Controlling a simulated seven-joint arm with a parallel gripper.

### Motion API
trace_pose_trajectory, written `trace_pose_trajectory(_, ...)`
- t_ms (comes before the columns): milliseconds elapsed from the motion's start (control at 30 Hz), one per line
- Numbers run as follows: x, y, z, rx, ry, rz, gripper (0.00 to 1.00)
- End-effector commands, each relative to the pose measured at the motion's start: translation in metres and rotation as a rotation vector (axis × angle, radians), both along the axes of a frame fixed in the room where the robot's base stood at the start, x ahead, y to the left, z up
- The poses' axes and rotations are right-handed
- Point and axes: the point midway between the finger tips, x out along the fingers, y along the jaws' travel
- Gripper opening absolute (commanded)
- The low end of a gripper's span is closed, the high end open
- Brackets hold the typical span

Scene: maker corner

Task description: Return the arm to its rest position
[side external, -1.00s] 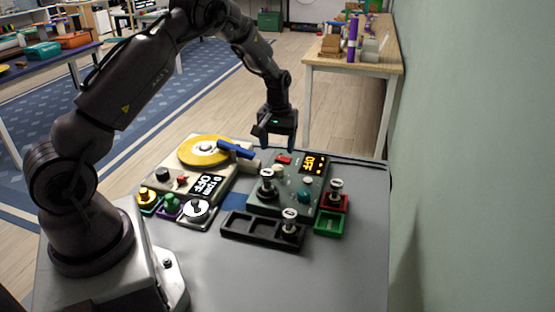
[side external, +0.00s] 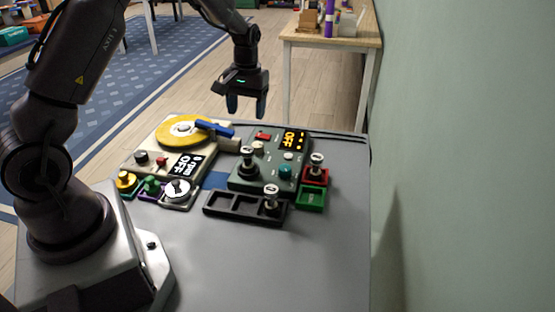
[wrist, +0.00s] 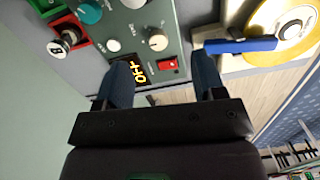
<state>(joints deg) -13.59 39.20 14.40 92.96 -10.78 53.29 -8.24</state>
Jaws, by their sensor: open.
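My gripper (side external: 246,105) is open and empty. In the side external view it hangs in the air above the far edge of the table, with its fingers pointing down. In the wrist view the two blue fingers of my gripper (wrist: 163,80) are spread well apart, with nothing between them. A green-grey control box (side external: 264,168) with an orange "OFF" display stands below and nearer the camera; it also shows in the wrist view (wrist: 155,22). My fingers are apart from it.
A turntable device (side external: 150,150) with a yellow disc (side external: 172,133) and blue arm (side external: 214,129) stands left of the control box. A black tray (side external: 220,203), a red holder (side external: 317,177) and a green holder (side external: 310,199) sit nearby. The grey table's front (side external: 270,270) is clear. A wall (side external: 460,150) stands right.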

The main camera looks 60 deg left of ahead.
Motion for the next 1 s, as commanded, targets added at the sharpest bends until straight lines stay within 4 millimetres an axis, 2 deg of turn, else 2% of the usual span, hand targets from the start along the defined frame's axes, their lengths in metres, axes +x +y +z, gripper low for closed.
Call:
trace_pose_trajectory(33, -0.008, -0.011, 0.015, -0.007, -0.012, -0.031, 0.63)
trace_pose_trajectory(300, -0.062, -0.078, 0.090, -0.017, -0.108, -0.251, 0.63)
trace_pose_trajectory(500, -0.114, -0.123, 0.133, 0.016, -0.213, -0.425, 0.63)
trace_pose_trajectory(700, -0.167, -0.155, 0.158, 0.082, -0.334, -0.578, 0.63)
trace_pose_trajectory(800, -0.186, -0.166, 0.166, 0.117, -0.398, -0.631, 0.63)
trace_pose_trajectory(1000, -0.203, -0.177, 0.184, 0.164, -0.511, -0.681, 0.63)
